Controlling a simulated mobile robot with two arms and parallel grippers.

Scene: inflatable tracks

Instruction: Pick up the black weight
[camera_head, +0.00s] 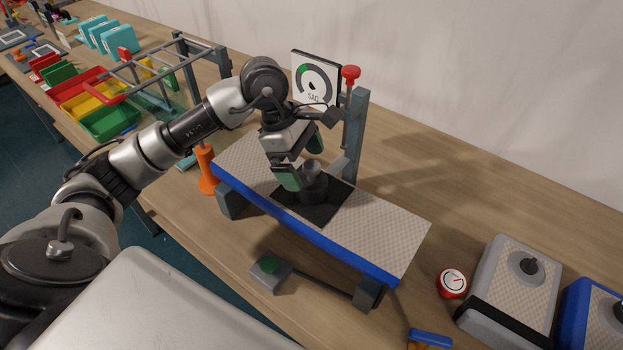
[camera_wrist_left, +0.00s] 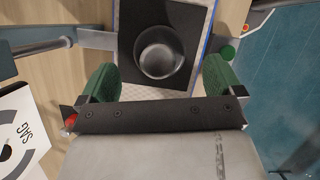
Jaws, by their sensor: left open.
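The black weight (camera_head: 313,186) is a dark round cylinder standing on a black square patch (camera_head: 322,213) of the raised track panel. In the left wrist view the weight (camera_wrist_left: 160,52) shows from above as a round cup-like shape on the black patch (camera_wrist_left: 187,17). My left gripper (camera_head: 303,164), with green finger pads, is open right at the weight, partly hiding it in the head view. In the left wrist view the open fingers (camera_wrist_left: 161,78) lie to either side of and just short of the weight, with nothing held. My right gripper is not in view.
The panel (camera_head: 375,225) has a blue edge and grey supports. A grey post (camera_head: 355,135) with a red knob and the SAG gauge (camera_head: 316,80) stand behind it. An orange post (camera_head: 206,170) is left.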

